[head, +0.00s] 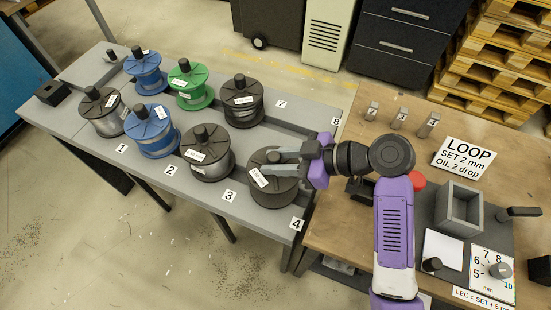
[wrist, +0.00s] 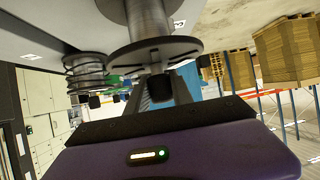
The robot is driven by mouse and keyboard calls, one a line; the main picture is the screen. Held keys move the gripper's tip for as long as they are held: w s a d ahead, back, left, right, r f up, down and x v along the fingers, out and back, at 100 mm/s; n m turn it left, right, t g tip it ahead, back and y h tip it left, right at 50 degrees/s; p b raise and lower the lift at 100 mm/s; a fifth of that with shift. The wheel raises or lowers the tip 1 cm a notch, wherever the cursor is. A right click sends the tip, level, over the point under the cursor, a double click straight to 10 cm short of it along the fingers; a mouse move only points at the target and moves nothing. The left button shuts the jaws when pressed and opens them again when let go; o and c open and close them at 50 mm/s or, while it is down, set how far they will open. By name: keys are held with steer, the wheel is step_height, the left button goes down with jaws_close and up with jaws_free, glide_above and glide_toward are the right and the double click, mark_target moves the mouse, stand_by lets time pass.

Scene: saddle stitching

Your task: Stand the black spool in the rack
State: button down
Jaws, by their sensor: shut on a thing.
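A black spool (head: 272,190) with a white label is at the place marked 4, at the right end of the rack's front row. My gripper (head: 279,160) is shut on the knob on its top, reaching in from the right. In the wrist view, a spool's dark flange (wrist: 155,53) and grey core show close above the gripper. The spool looks upright. Its base is partly hidden, so I cannot tell whether it rests on the rack or is slightly raised. The grey rack (head: 255,211) carries numbered places.
Several other spools stand left of and behind it, including a blue one (head: 152,139), a green one (head: 189,88) and a dark one (head: 208,161). The place by number 8 (head: 335,121) looks empty. A wooden bench (head: 340,235) with tools and a grey box (head: 459,208) stands right.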

steer(key=shift+f, duration=0.1)
steer(key=c, duration=1)
jaws_free()
steer(key=shift+c, duration=0.2)
steer(key=b+v, duration=0.1)
steer(key=v, duration=0.6)
steer(key=shift+d, duration=0.4)
